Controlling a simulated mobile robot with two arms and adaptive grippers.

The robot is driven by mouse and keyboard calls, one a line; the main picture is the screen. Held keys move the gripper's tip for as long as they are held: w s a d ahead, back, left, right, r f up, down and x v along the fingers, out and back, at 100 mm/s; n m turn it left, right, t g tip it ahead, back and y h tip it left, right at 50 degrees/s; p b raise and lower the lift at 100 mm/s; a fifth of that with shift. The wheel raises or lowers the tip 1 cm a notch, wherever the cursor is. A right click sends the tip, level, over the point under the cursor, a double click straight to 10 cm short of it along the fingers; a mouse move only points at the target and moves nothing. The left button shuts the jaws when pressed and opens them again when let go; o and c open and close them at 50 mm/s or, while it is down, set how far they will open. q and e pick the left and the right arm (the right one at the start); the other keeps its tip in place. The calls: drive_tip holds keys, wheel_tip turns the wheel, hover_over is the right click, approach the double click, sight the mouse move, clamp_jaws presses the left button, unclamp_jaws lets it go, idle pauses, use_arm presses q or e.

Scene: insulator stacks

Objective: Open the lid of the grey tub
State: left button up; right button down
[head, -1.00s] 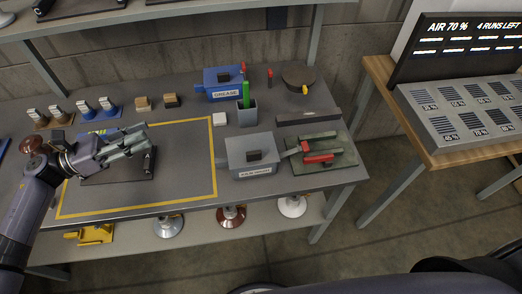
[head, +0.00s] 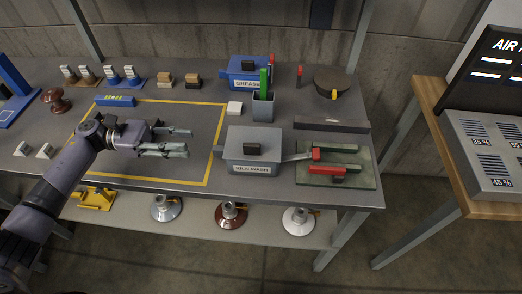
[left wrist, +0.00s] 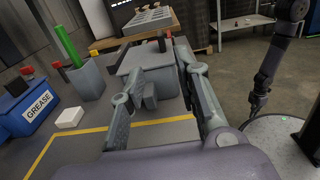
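The grey tub (head: 240,165) stands on the bench right of the yellow-outlined area, with its grey lid (head: 238,142) on and a dark block handle (head: 253,148) on the lid. A white label is on its front. My left gripper (head: 190,142) is open and empty, left of the tub and apart from it, fingers pointing right toward it. In the left wrist view the tub (left wrist: 135,62) and its dark handle show ahead, partly covered by the fingers. My right gripper (left wrist: 258,103) hangs low at the right of that view, too small to judge its fingers.
Behind the tub are a grey cup (head: 263,109) with a green stick, a blue GREASE box (head: 241,73) and a small white block (head: 235,108). The outlined area is mostly clear.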

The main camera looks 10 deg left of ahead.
sight(252, 144)
use_arm(q)
drive_tip(key=d+p, duration=0.3)
drive_tip(key=d, duration=0.5)
drive_tip(key=d+p, duration=0.3)
drive_tip(key=d, duration=0.5)
drive_tip(key=shift+w+r, duration=0.15)
drive_tip(key=shift+d, duration=0.5)
clamp_jaws()
